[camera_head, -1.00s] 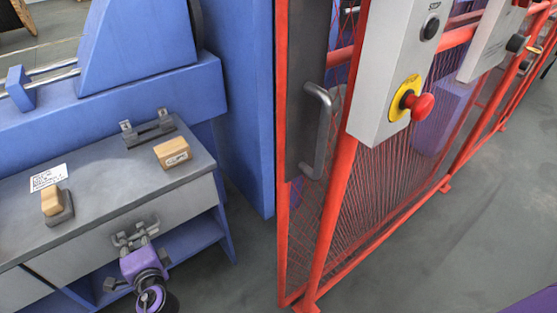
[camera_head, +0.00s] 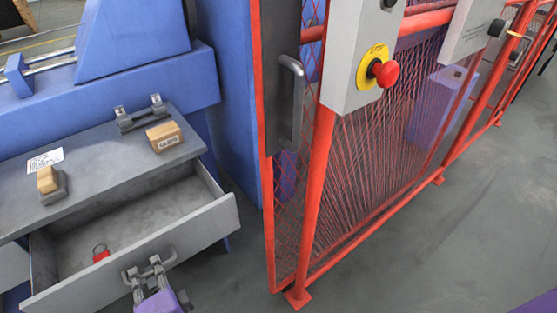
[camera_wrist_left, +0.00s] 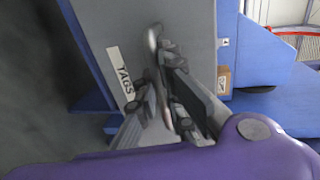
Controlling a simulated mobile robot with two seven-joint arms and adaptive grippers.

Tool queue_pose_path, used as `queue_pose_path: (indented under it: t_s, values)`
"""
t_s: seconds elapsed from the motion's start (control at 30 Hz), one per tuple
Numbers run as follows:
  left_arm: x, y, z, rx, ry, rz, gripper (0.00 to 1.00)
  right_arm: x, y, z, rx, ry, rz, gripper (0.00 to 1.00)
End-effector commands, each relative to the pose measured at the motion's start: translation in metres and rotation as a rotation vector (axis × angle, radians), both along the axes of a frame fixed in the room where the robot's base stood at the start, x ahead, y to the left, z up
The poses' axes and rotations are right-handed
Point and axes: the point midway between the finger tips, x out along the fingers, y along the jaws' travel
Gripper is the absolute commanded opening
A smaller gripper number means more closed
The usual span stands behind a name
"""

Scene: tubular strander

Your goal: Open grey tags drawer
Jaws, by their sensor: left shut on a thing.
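The grey drawer (camera_head: 205,229) under the workbench top is pulled well out, its inside showing. A small red item with a dark loop, like a padlock (camera_head: 101,254), lies in it. The drawer's metal bar handle (camera_head: 130,277) is on its front; the handle also shows in the left wrist view (camera_wrist_left: 153,42), beside a white label reading TAGS (camera_wrist_left: 126,74). My left gripper (camera_head: 152,267) is shut on this handle; its fingers show in the left wrist view (camera_wrist_left: 155,82). My right gripper is not in view.
On the bench top (camera_head: 100,165) are a wooden block (camera_head: 164,136), a wooden-handled stamp (camera_head: 48,181), a white paper (camera_head: 44,160) and a dark bracket (camera_head: 141,115). A red mesh fence (camera_head: 316,190) with an emergency-stop box (camera_head: 350,75) stands right. Grey floor lies between.

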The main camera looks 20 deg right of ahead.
Motion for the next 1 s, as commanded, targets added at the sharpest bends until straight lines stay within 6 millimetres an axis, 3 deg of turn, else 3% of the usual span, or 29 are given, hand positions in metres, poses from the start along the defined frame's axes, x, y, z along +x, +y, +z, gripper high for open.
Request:
queue_pose_path:
  t_s: [0.23,0.67,0.7,0.8,1.0]
  values:
    - [-0.02,-0.006,0.0,0.0,0.0,0.0,0.0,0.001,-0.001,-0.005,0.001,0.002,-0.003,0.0]
    - [-0.022,-0.007,0.0,0.001,0.0,-0.001,0.0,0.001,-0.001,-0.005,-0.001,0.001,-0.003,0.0]
    - [-0.022,-0.007,0.0,0.0,0.0,-0.001,0.13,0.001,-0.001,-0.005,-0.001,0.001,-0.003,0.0]
    - [-0.022,-0.007,0.0,0.0,0.0,-0.001,0.26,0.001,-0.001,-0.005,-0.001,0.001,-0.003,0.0]
    - [-0.022,-0.007,0.0,0.0,0.0,-0.001,0.28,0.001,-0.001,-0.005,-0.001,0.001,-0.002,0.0]
